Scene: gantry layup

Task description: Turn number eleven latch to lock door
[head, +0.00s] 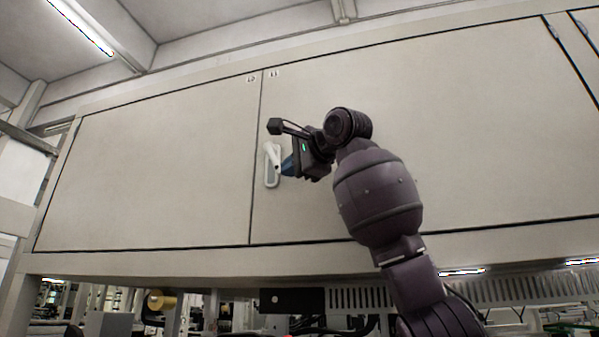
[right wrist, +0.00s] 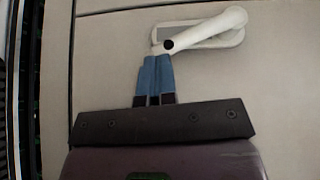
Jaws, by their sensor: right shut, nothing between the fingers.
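The latch (head: 271,163) is a white lever on an upright oblong plate, near the left edge of the wide door (head: 440,120). The door carries a small label that seems to read 11 (head: 273,73). In the right wrist view the latch lever (right wrist: 208,30) lies at an angle to its plate, its dark-spotted end by my fingertips. My right gripper (head: 286,166) is just right of the latch; its blue fingers (right wrist: 157,62) are together and empty. Whether they touch the lever, I cannot tell. My left gripper is out of view.
Another door (head: 150,165), labelled 12 as far as I can read, lies left of a narrow dark seam (head: 256,150). A beam (head: 150,263) runs below the doors, with cluttered equipment underneath. Another latch (head: 551,28) shows at the upper right.

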